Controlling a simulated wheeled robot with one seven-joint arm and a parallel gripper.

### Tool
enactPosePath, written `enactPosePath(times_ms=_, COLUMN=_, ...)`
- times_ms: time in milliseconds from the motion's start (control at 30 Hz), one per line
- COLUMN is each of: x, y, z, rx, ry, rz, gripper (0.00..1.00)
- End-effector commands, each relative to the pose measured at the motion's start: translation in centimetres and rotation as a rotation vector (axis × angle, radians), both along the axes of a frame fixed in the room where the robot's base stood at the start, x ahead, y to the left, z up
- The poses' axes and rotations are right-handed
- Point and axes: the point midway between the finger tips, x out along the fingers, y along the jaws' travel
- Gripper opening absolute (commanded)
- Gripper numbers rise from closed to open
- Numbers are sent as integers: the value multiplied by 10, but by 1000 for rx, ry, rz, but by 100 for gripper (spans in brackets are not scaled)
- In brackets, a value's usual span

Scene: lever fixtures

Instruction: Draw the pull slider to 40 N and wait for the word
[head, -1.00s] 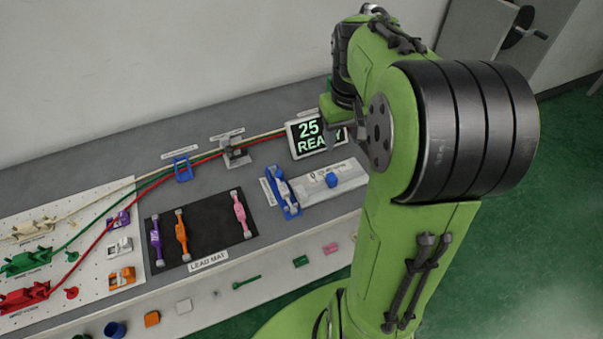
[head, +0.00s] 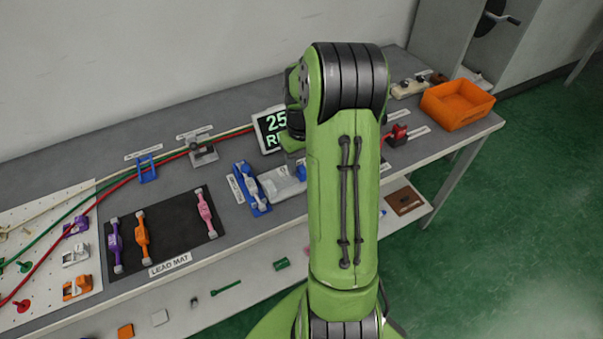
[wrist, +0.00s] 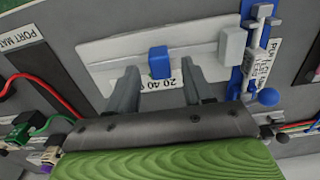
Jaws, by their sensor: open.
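The pull slider's pale plate (head: 278,183) lies on the bench in the head view, partly behind my arm. Its blue knob shows in the wrist view (wrist: 159,62), near a scale with 20 and 40 on it. My gripper (wrist: 160,72) is open, its two grey fingers on either side of the knob's near end. I cannot tell whether they touch it. A grey block (wrist: 232,45) sits at the plate's right end in the wrist view. The display (head: 270,128) reads 25, with the line below partly covered by my arm. My gripper is hidden in the head view.
A blue fixture (head: 251,188) stands left of the slider. The black lead mat (head: 180,238) holds purple, orange and pink leads. An orange bin (head: 457,104) and a red-and-black device (head: 397,134) are at the right. Cables run along the back.

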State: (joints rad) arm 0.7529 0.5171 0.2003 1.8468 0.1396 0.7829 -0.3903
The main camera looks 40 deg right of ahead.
Motion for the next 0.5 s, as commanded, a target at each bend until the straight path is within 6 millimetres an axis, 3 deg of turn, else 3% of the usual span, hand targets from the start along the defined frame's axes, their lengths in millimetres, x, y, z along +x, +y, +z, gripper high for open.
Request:
enactPosePath(times_ms=33, x=0, y=0, z=-12, rx=2, ry=2, rz=0, gripper=51)
enactPosePath(times_ms=200, x=0, y=0, z=-28, rx=1, ry=-1, rz=1, gripper=51)
enactPosePath(times_ms=467, x=0, y=0, z=-29, rx=-1, ry=-2, rz=1, gripper=51)
enactPosePath(times_ms=500, x=0, y=0, z=-29, rx=-1, ry=-2, rz=1, gripper=45)
